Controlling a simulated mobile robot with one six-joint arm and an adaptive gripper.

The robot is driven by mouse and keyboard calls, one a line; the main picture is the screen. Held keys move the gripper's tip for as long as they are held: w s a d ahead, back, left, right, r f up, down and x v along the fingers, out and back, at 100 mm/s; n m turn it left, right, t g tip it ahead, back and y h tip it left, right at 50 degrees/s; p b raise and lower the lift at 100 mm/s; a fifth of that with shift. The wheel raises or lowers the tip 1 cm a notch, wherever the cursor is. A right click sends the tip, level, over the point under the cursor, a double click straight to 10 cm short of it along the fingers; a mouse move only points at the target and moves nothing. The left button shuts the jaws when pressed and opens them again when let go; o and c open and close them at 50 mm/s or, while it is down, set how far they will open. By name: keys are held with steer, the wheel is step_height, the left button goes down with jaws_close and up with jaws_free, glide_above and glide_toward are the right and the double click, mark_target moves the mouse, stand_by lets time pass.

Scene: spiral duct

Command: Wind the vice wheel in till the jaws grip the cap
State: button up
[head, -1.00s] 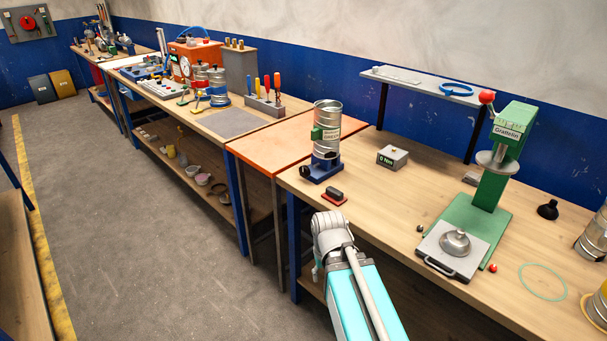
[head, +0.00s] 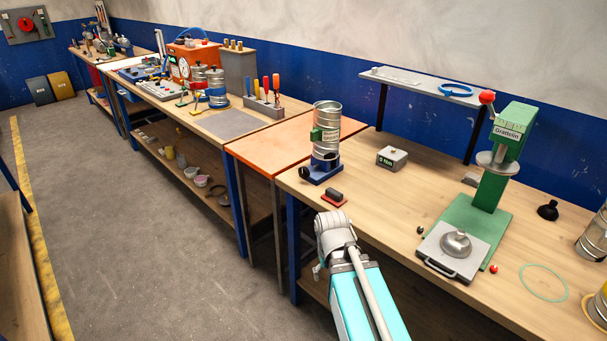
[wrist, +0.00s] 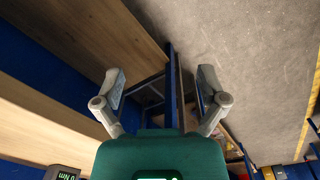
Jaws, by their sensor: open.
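A small blue fixture (head: 316,177) with a black round part at its left stands on the near bench and looks like the vice. A ribbed metal cylinder (head: 327,118) with a green block and label stands upright on it. I cannot clearly make out the wheel, the jaws or a cap there. My gripper (wrist: 161,78) is open and empty in the wrist view, its fingers spread over the floor and bench edge. In the head view my arm is in front of the bench, below the fixture, and its fingers are mostly hidden.
A grey box reading "0 Nm" (head: 392,157) stands right of the fixture. A red-and-black block (head: 334,198) lies in front of it. A green press (head: 489,190) and a metal dome (head: 456,243) on a plate are further right. The floor (head: 150,240) at left is clear.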

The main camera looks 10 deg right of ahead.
steer(key=w+d+f+n+t+h+b, duration=0.1)
steer(key=w+n+h+b, duration=0.15)
steer(key=w, duration=0.35)
steer(key=w+d+f+n+h+b, duration=0.1)
steer(key=w+f+n+h+b, duration=0.15)
steer(key=w, duration=0.25)
steer(key=n+t+h+b, duration=0.9)
steer(key=n+t, duration=0.1)
steer(key=n, duration=0.8)
glide_toward(303, 173)
steer(key=w+v, duration=0.1)
steer(key=v, duration=0.2)
steer(key=shift+s+a, duration=0.1)
steer(key=shift+s, duration=0.05)
steer(key=x, duration=1.4)
steer(key=shift+s+f, duration=0.15)
steer(key=shift+s, duration=0.1)
steer(key=c, duration=1.1)
